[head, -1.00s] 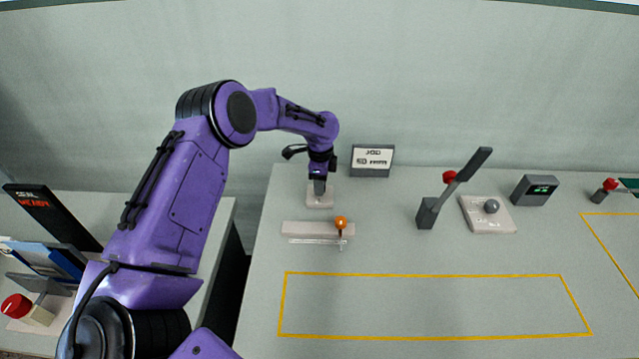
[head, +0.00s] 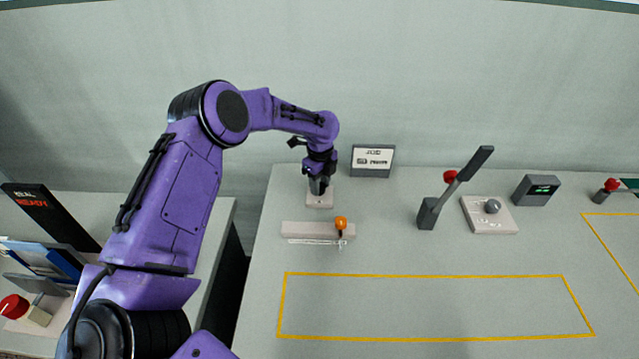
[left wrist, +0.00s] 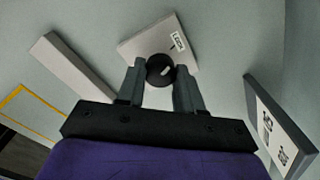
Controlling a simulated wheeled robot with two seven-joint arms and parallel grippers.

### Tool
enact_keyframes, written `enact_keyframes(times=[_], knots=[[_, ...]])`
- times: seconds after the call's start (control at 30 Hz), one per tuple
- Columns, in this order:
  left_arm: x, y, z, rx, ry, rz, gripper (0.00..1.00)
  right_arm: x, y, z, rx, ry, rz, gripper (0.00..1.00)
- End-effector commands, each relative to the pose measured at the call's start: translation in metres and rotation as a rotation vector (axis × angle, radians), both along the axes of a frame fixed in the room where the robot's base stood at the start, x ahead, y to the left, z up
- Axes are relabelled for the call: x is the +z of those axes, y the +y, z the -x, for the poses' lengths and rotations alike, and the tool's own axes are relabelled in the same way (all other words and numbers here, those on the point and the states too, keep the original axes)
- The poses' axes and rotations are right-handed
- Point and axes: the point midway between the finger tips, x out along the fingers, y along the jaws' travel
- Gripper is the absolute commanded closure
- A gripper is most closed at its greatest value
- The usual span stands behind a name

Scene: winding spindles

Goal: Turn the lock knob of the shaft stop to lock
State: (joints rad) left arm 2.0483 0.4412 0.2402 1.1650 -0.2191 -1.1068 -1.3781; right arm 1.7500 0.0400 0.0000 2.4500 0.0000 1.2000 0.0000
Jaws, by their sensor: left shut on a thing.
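The lock knob (left wrist: 160,69) is dark and round with a pale mark on its top. It sits on a pale square base (left wrist: 140,43), which carries a small white label (left wrist: 178,41) too small to read surely. In the head view the base (head: 320,202) stands near the table's back left, and the gripper hides the knob. My left gripper (head: 319,189) points down over this base. In the left wrist view its fingers (left wrist: 160,80) are shut on the knob, one on each side. My right gripper is not in view.
A pale bar (head: 300,228) with an orange ball knob (head: 341,223) lies in front. A sign (head: 372,160) stands behind to the right. Farther right are a grey lever (head: 455,190), a plate with a grey ball (head: 492,206) and a display box (head: 535,190). The yellow-outlined area is clear.

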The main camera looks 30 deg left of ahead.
Motion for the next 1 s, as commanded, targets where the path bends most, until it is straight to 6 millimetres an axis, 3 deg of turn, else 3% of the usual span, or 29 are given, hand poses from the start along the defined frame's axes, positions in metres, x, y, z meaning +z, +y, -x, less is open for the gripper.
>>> enact_keyframes(times=[0.4, 0.43, 0.5, 0.83, 1.0], knots=[[0.001, 0.000, 0.000, -0.005, -0.001, -0.001, 0.95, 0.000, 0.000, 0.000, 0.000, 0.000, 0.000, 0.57], [0.001, 0.000, 0.000, -0.005, -0.001, -0.001, 0.55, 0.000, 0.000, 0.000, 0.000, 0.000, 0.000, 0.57], [0.001, 0.000, 0.000, -0.005, -0.001, -0.001, 0.39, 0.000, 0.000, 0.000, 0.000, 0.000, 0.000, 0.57], [0.005, 0.000, -0.001, -0.005, -0.002, -0.001, 0.39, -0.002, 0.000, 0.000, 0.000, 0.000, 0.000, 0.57], [0.038, 0.000, -0.001, -0.005, -0.007, 0.000, 0.39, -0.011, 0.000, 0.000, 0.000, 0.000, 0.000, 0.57]])
